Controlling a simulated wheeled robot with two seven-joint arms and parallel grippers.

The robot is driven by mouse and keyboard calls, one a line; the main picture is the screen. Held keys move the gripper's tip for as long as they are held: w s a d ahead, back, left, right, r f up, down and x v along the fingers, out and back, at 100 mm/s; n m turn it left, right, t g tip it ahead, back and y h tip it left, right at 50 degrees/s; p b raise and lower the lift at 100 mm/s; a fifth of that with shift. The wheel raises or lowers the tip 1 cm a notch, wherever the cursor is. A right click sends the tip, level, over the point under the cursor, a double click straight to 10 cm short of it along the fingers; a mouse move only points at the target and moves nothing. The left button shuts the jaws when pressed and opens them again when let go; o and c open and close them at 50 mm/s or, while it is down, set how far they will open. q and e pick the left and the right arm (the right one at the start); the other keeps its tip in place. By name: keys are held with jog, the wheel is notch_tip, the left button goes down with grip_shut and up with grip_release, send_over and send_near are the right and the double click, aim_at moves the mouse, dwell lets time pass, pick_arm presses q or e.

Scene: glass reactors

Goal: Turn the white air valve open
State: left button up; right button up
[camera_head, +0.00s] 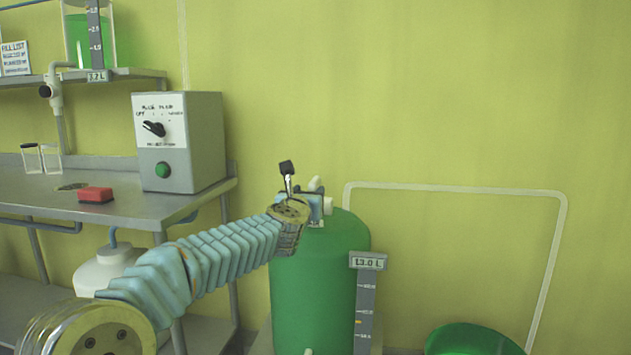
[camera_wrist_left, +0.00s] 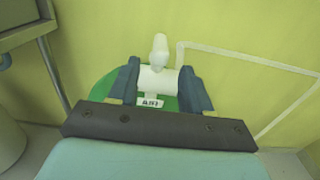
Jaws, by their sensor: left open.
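The white air valve (camera_wrist_left: 157,80) sits on top of the green tank (camera_head: 318,285). In the left wrist view its white handle (camera_wrist_left: 159,46) points away from me, toward the wall, and a small tag reading AIR hangs on the near side. My left gripper (camera_wrist_left: 160,68) is open, with one dark blue finger on each side of the valve body. I cannot tell whether the fingers touch it. In the head view the left gripper (camera_head: 312,208) is at the tank top and hides most of the valve; part of the valve (camera_head: 328,205) shows at its right. My right gripper is not in view.
A steel bench (camera_head: 120,205) at the left carries a grey control box (camera_head: 180,142) and a red block (camera_head: 95,195). A level gauge (camera_head: 366,305) stands at the tank's right front. A green round vessel (camera_head: 473,340) is lower right. A white pipe (camera_head: 455,189) runs along the wall.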

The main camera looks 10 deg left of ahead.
aim_at(315, 183)
pick_arm(q)
jog(key=w+p, duration=0.4)
jog(key=w, duration=0.4)
jog(key=shift+w+r, duration=0.15)
jog(key=shift+w, duration=0.5)
jog(key=shift+f, duration=0.2)
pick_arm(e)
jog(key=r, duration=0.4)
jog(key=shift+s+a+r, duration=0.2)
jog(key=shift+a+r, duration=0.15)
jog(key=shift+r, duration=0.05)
